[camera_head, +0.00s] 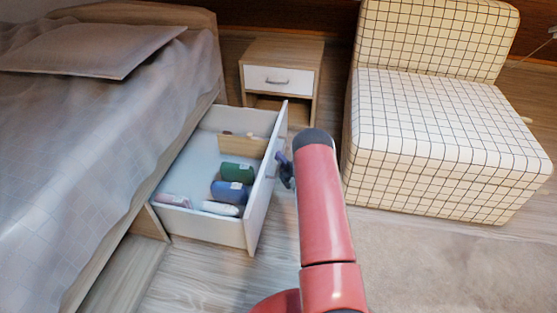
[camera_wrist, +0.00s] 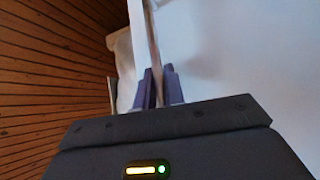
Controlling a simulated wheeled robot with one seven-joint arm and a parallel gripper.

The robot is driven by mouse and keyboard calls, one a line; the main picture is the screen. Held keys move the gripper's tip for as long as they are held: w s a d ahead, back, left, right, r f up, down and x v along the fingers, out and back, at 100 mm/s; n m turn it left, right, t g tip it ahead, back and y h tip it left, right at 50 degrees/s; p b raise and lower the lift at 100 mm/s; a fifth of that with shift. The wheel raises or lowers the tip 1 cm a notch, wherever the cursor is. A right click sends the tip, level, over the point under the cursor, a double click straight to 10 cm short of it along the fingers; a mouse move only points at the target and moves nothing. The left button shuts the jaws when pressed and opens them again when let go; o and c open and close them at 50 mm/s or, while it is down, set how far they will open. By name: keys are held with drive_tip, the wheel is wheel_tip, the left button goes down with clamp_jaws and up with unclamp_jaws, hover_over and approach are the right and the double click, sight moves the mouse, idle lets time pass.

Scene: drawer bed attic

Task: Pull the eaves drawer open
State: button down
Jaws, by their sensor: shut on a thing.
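The eaves drawer (camera_head: 262,205) stands pulled out from under the bed in the head view. It is white inside and holds several rolled or folded items, among them a green roll (camera_head: 237,172) and a dark blue one (camera_head: 230,192). My gripper (camera_head: 284,160) is at the outer face of the drawer front, shut on its handle. My red arm partly hides the area beside it. In the wrist view, my purple fingers (camera_wrist: 160,88) close around a narrow upright bar. The handle itself is mostly hidden in the head view.
The bed (camera_head: 90,140) is at the left. A wooden nightstand (camera_head: 282,55) stands behind the drawer. A checked chair (camera_head: 440,140) stands at the right. Wood floor and a beige rug (camera_head: 450,265) are clear in front.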

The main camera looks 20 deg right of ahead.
drive_tip(key=shift+f, duration=0.1)
drive_tip(key=c, duration=1.8)
unclamp_jaws()
drive_tip(key=shift+o, duration=0.2)
drive_tip(key=shift+s, duration=0.1)
drive_tip(key=s+d+f, duration=0.1)
drive_tip(key=s, duration=0.6)
drive_tip(key=shift+s+p, duration=0.25)
drive_tip(key=shift+p, duration=0.15)
drive_tip(key=shift+d, duration=0.1)
